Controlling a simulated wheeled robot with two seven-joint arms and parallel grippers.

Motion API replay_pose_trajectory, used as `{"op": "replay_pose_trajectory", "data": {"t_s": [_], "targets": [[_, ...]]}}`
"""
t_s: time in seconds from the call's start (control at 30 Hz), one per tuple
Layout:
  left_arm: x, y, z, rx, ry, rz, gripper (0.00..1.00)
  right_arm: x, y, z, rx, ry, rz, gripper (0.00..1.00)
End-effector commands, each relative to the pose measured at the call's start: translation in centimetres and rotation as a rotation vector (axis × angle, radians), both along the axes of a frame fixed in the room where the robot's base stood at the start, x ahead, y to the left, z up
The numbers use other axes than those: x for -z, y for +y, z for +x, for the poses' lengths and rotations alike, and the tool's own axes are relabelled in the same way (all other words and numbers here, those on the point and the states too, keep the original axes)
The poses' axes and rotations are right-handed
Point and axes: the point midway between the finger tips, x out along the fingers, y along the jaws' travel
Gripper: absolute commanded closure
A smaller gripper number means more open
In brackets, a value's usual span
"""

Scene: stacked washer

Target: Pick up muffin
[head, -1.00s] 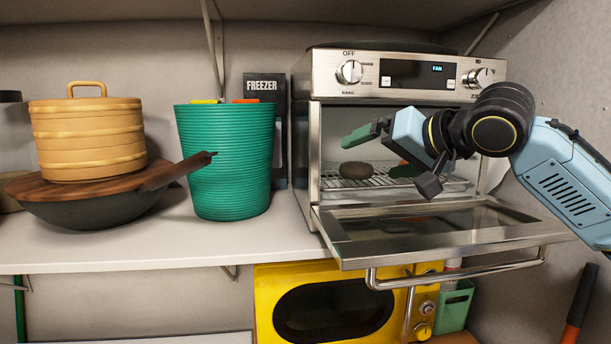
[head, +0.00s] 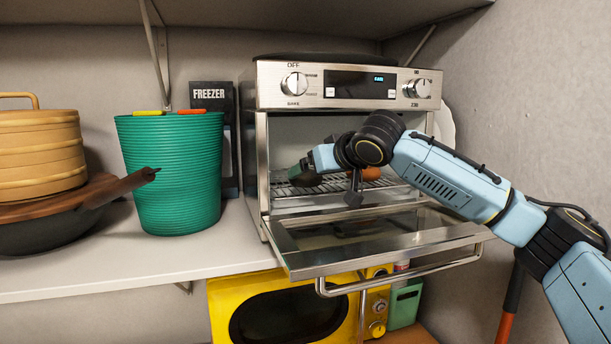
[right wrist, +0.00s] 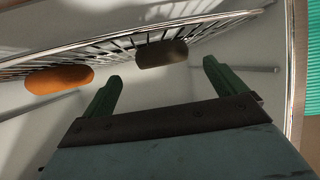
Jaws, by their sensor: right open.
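Two rounded items lie on the wire rack inside the open toaster oven: a dark brown one (right wrist: 162,53) and an orange-brown one (right wrist: 58,79). The orange-brown one also shows in the head view (head: 371,173), partly behind my arm. I cannot tell for sure which is the muffin. My right gripper (right wrist: 160,72) is inside the oven, its green fingers open and empty. The dark brown item is ahead of the gap between the fingers, apart from them; the orange-brown one is off to the left. In the head view my right gripper (head: 300,172) largely covers the dark item. My left gripper is out of view.
The toaster oven (head: 345,70) has its glass door (head: 350,228) folded down below my arm. A green ribbed bin (head: 170,180) stands left of it, then a pan with wooden lid and stacked baskets. A yellow microwave (head: 235,310) is below. The oven walls are close around the gripper.

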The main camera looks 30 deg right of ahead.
Motion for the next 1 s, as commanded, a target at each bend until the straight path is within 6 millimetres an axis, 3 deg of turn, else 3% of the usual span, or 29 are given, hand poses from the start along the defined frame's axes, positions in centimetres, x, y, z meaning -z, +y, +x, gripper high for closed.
{"op": "replay_pose_trajectory", "data": {"t_s": [0.3, 0.6, 1.0], "targets": [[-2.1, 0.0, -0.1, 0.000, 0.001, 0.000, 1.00, 1.8, 0.2, 3.8, 0.001, 0.002, 0.002, 0.04], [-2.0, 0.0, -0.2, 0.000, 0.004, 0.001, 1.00, 2.2, 0.1, 4.2, 0.000, 0.001, 0.001, 0.04], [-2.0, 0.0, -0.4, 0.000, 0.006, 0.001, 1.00, 2.2, 0.1, 4.1, 0.000, 0.000, 0.002, 0.53]]}}
